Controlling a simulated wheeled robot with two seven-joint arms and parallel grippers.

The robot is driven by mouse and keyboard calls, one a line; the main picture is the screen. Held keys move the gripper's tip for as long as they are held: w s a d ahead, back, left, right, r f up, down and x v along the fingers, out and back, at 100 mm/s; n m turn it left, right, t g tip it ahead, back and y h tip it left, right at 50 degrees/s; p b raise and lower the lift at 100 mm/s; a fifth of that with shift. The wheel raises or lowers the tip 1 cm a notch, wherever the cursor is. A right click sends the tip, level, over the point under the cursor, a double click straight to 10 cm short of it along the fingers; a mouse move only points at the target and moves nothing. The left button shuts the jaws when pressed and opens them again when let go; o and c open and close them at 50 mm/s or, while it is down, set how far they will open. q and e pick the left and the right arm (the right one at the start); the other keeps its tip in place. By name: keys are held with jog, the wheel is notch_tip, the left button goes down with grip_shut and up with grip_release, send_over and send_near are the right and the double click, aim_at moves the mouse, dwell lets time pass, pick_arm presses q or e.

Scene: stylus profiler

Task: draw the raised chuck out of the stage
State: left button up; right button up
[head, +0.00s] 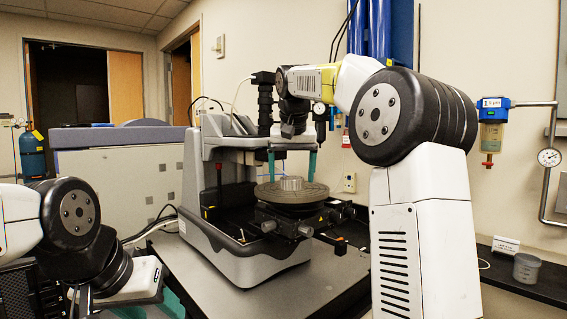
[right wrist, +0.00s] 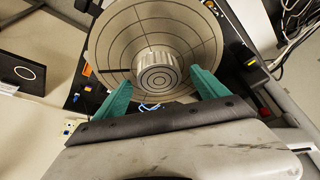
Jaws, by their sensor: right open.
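The chuck (head: 291,183) is a short, light metal cylinder with a ribbed side, standing upright at the middle of the round stage (head: 263,195). In the right wrist view, the chuck (right wrist: 158,75) shows concentric rings on its top, and the stage (right wrist: 115,50) has a grid of dark lines. My right gripper (head: 292,164) points down above the stage, its teal fingers open and apart on either side over the chuck. In the right wrist view, the open fingers (right wrist: 160,80) flank the chuck without visible contact. My left arm is at the lower left; its fingers cannot be made out clearly.
The profiler's grey body (head: 215,170) and column stand behind and left of the stage. Knobs (head: 305,229) stick out below the stage's front. The grey table top (head: 275,290) is clear in front. A grey jar (head: 526,268) stands on the dark shelf at right.

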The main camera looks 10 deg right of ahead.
jog(key=shift+w+f, duration=0.1)
jog(key=shift+f, duration=0.2)
jog(key=shift+r, duration=0.1)
grip_shut()
dwell(0.4)
